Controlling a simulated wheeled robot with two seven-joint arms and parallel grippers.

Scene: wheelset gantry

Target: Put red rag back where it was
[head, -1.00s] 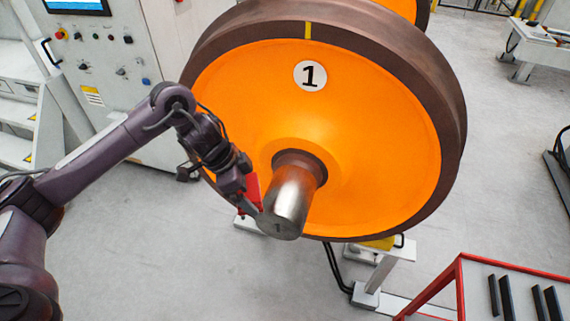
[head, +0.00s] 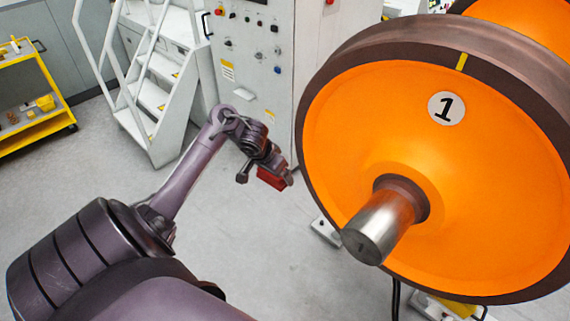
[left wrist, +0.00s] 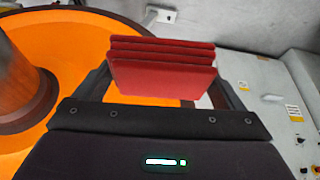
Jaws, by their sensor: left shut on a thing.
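The red rag (head: 271,179) is a folded stack held at the end of my left arm, in the air to the left of the orange wheel. It also shows in the left wrist view (left wrist: 162,72), gripped between the two fingers. My left gripper (head: 270,176) is shut on it. The large orange wheel (head: 345,130), marked 1, has a bare metal axle end (head: 380,228) pointing toward me. The rag and gripper are apart from the axle and the wheel. My right gripper is out of view.
A yellow cart (head: 40,125) with small items on its shelves stands at the far left. White steps (head: 158,100) and a grey control cabinet (head: 255,60) stand behind my left arm. The floor (head: 90,160) between the cart and the steps is clear.

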